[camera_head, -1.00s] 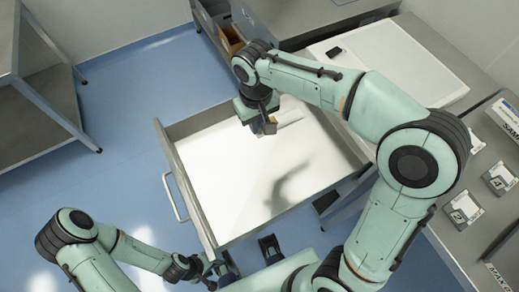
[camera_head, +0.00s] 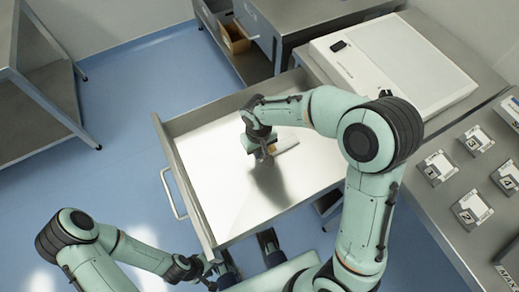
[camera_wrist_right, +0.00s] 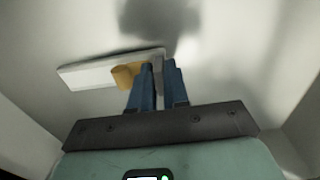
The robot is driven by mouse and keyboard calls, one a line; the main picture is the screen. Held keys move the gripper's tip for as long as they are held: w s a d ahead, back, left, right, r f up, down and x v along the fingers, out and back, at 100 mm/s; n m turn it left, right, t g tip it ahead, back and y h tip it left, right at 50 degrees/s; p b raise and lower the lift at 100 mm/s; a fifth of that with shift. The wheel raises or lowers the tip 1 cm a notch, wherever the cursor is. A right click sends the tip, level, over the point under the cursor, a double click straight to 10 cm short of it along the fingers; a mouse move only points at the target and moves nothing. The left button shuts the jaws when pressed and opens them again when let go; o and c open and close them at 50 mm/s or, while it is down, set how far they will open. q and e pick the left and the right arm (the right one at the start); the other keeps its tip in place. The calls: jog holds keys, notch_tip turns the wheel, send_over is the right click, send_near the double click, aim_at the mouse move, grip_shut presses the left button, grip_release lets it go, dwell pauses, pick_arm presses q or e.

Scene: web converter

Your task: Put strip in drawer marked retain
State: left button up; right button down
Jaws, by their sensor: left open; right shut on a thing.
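The open drawer (camera_head: 183,125) is a wide metal tray with a pale, bare floor; no "retain" label is legible. My right gripper (camera_head: 264,155) is inside its walls, over the floor, and is shut on the strip (camera_head: 284,147). In the right wrist view the blue fingers (camera_wrist_right: 158,80) hold the strip (camera_wrist_right: 88,75), a pale flat bar with a tan piece by the fingers. I cannot tell whether the strip touches the floor. My left gripper (camera_head: 243,247) is open and empty by the drawer's near wall.
A steel counter (camera_head: 440,200) on the right carries a white light panel (camera_head: 392,66) and several small numbered blocks (camera_head: 472,209). A brown box (camera_head: 234,38) sits in a grey compartment behind the drawer. A metal rack (camera_head: 40,95) stands left. Blue floor lies between.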

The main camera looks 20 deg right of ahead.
jog(key=c, duration=1.1)
grip_release()
jog(key=shift+r, duration=0.15)
notch_tip(320, 180, up, 12)
jog(key=p, duration=0.1)
jog(key=shift+p, duration=0.4)
jog(key=shift+a, duration=0.15)
